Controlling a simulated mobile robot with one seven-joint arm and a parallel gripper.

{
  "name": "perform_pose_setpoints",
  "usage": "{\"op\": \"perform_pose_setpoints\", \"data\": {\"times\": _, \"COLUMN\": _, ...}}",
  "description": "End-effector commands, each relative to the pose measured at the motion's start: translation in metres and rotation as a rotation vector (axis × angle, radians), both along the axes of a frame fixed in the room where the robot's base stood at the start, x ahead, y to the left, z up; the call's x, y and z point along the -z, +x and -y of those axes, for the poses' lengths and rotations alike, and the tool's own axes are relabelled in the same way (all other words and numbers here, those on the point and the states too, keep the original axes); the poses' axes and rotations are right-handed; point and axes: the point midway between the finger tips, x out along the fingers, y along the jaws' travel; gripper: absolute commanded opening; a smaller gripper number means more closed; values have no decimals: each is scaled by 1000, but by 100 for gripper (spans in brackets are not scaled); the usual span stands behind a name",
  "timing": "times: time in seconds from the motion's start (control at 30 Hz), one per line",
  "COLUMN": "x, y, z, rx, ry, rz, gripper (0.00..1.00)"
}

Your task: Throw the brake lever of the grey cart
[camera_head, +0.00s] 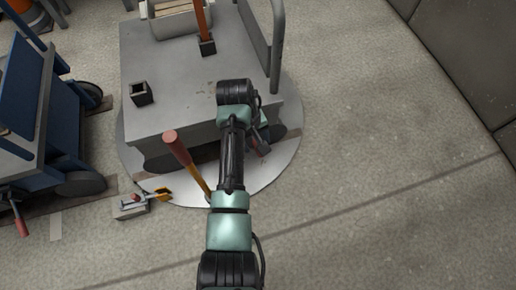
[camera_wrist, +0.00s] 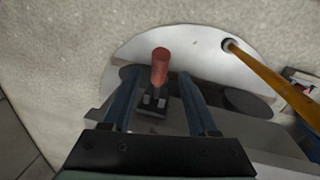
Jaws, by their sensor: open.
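The grey cart (camera_head: 185,70) stands on a pale round plate (camera_head: 285,165), at the upper middle of the head view. Its brake lever has a red grip (camera_wrist: 160,62) on a dark bracket low at the cart's edge. In the wrist view the red grip stands between the two fingers of my gripper (camera_wrist: 157,82), with a gap on each side. My gripper is open and holds nothing.
A yellow bar with a red-brown knob (camera_head: 171,137) rises from the plate left of my arm; it also crosses the wrist view (camera_wrist: 268,75). Floor at right is clear.

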Motion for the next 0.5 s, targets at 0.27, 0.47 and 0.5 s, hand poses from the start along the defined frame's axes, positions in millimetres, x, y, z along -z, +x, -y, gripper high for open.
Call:
{"op": "perform_pose_setpoints", "data": {"times": 0.27, "x": 31, "y": 3, "z": 5, "rx": 0, "ry": -1, "rz": 1, "gripper": 60}}
{"op": "perform_pose_setpoints", "data": {"times": 0.47, "x": 33, "y": 3, "z": 5, "rx": 0, "ry": -1, "rz": 1, "gripper": 60}}
{"op": "perform_pose_setpoints", "data": {"times": 0.5, "x": 33, "y": 3, "z": 5, "rx": 0, "ry": -1, "rz": 1, "gripper": 60}}
